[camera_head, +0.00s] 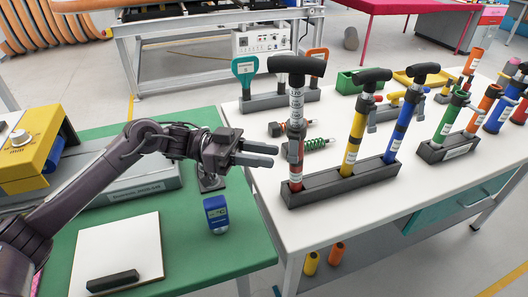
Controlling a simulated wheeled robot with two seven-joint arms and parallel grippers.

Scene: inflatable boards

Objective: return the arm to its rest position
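My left arm (75,195) comes in from the left over the green table. My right gripper is not in view.
A dark rack (345,184) holds upright hand pumps on the white table (415,200), close to my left gripper. A small blue device (216,214), a white board (118,252) and a yellow machine (28,145) are on the green table (190,255).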

